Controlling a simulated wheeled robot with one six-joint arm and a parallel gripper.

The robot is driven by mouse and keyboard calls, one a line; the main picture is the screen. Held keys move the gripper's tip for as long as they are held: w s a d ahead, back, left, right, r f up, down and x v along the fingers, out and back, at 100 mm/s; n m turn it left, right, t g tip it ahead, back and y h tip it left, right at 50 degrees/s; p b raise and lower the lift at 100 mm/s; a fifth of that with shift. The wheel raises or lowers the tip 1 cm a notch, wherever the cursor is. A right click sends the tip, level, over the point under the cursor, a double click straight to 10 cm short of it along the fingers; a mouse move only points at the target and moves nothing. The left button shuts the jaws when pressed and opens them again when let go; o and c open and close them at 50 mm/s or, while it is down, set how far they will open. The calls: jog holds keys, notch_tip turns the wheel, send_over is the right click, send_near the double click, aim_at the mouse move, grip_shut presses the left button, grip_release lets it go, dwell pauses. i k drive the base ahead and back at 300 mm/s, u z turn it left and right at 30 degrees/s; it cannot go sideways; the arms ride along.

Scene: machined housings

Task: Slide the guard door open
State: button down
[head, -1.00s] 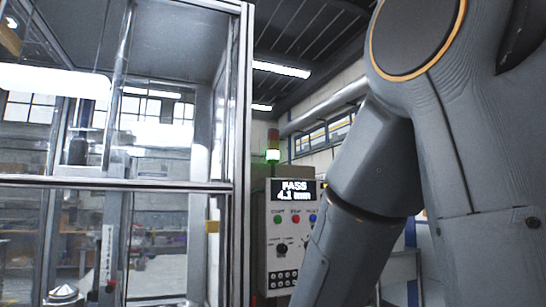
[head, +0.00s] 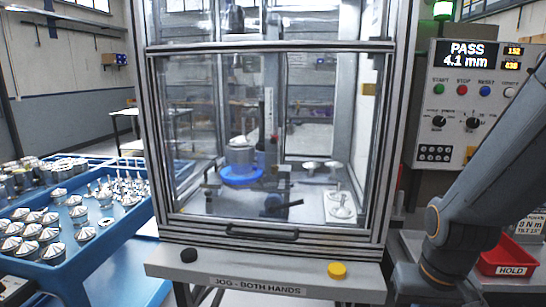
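The guard door (head: 190,140) is a clear panel in a metal frame on the front of the machine cabinet. It appears shut, with its lower rail down near the cabinet's front ledge. A dark bar handle (head: 262,232) sits on that lower rail, near the middle. Behind the panel a grey machined housing (head: 240,152) stands on a blue round holder (head: 242,176). My arm shows at the right, in front of the control box and well apart from the door handle. My gripper is not in view.
A blue tray (head: 60,270) of metal parts stands at left. A control box (head: 469,105) reads PASS 4.1 mm. A red HOLD bin (head: 510,259) is at right.

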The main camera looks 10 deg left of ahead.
aim_at(251, 227)
jog(key=k, duration=1.25)
jog(key=u, duration=0.65)
jog(key=i, duration=1.2)
jog(key=z, duration=0.5)
